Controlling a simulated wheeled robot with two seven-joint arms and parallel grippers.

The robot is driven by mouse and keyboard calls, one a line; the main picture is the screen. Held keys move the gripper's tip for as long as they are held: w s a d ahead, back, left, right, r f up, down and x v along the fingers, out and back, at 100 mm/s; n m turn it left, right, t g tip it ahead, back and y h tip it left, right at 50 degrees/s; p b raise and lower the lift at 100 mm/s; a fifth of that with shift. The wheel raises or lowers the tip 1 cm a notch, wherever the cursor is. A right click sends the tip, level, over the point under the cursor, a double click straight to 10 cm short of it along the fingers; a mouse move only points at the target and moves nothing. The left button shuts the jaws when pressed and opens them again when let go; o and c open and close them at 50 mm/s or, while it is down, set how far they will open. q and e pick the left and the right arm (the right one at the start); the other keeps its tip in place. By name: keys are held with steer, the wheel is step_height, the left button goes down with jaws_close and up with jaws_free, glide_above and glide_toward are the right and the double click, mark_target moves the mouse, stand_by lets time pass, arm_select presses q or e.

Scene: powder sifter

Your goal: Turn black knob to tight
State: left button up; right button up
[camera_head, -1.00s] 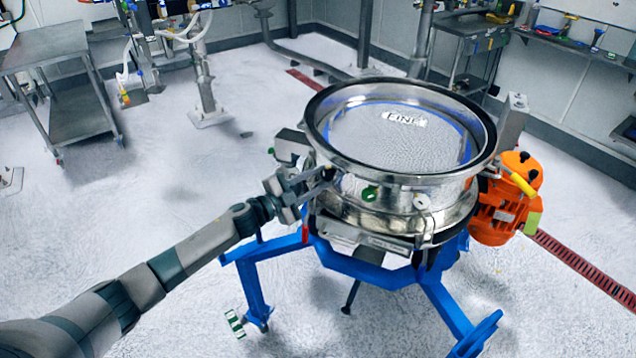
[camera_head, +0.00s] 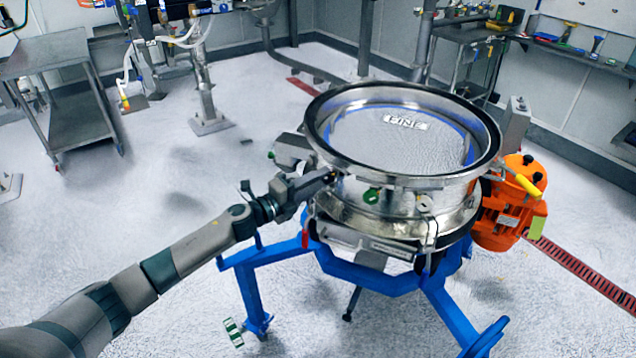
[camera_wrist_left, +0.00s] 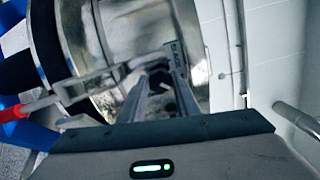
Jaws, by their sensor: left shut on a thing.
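The round steel sifter (camera_head: 400,215) stands on a blue frame, with a mesh marked FINE (camera_head: 405,123) inside its dark upper rim. My left gripper (camera_head: 331,175) reaches in from the left and its fingers meet the sifter's side just below the top rim. It is shut on the small black knob, which the fingers mostly hide in the head view. In the left wrist view a dark shape, the black knob (camera_wrist_left: 158,70), shows between the two fingertips against the shiny steel wall. My right gripper is in neither view.
A green knob (camera_head: 371,196) and a pale round knob (camera_head: 424,202) sit to the right of the gripper. A red-handled lever (camera_wrist_left: 30,107) shows beside the fingers in the wrist view. An orange motor (camera_head: 507,205) is at the right.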

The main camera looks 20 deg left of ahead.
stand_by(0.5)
arm_select(q)
steer(key=o, duration=1)
steer(key=shift+o, duration=0.2)
steer(key=shift+s+a, duration=0.1)
steer(key=shift+s, duration=0.05)
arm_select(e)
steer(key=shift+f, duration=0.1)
arm_select(q)
steer(key=shift+s+a+f, duration=0.15)
steer(key=shift+s+a, duration=0.15)
steer(key=shift+s, duration=0.15)
steer(key=b+v, duration=0.5)
steer(key=v, duration=1.1)
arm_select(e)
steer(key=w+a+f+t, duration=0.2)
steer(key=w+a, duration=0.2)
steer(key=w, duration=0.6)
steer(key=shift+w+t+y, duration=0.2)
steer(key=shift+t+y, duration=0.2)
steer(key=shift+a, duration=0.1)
